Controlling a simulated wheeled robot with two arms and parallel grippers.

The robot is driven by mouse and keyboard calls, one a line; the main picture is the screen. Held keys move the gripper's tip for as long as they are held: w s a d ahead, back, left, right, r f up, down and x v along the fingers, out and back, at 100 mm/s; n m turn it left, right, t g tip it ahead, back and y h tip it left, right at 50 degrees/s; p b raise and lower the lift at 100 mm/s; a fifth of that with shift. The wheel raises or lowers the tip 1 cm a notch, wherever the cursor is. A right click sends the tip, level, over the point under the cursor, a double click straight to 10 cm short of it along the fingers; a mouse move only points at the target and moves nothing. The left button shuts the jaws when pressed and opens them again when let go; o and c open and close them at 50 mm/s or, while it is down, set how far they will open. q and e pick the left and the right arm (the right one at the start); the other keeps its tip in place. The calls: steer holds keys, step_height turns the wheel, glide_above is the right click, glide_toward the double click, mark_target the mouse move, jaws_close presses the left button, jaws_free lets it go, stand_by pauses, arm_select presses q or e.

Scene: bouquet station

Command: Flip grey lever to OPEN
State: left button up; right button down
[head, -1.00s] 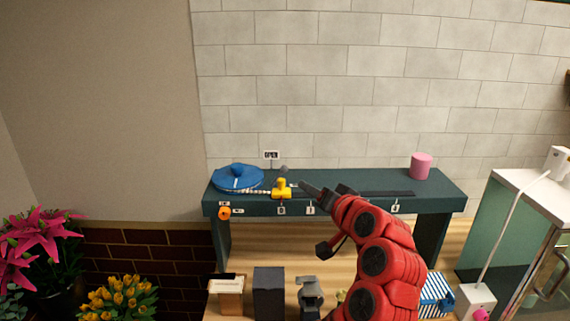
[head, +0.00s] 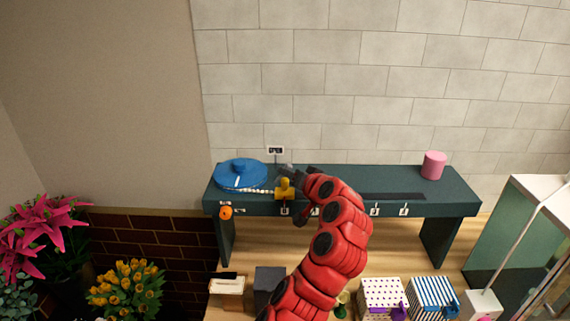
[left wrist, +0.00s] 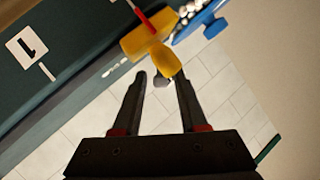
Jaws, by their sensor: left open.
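The small grey lever end (left wrist: 162,86) shows in the left wrist view, just below a yellow fitting (left wrist: 145,38) and between my fingertips, with no clear contact. In the head view the yellow fitting (head: 283,188) sits on the dark green shelf (head: 345,178), beside the blue disc (head: 240,173). The lever itself is hard to pick out there, near my gripper. My left gripper (head: 287,170) is open; its spread fingers also show in the left wrist view (left wrist: 160,78). A small sign (head: 276,150) on the wall behind is too small to read. My right gripper is not in view.
A pink cylinder (head: 434,165) stands at the shelf's right end. An orange knob (head: 226,212) is on the shelf's front left. Patterned boxes (head: 382,297) stand on the wooden bench below. Flowers (head: 127,287) are at lower left.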

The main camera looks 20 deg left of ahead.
arm_select(q)
steer(key=shift+p+x, duration=0.7)
steer(key=shift+x, duration=1.55)
jaws_close()
steer(key=shift+r, duration=0.3)
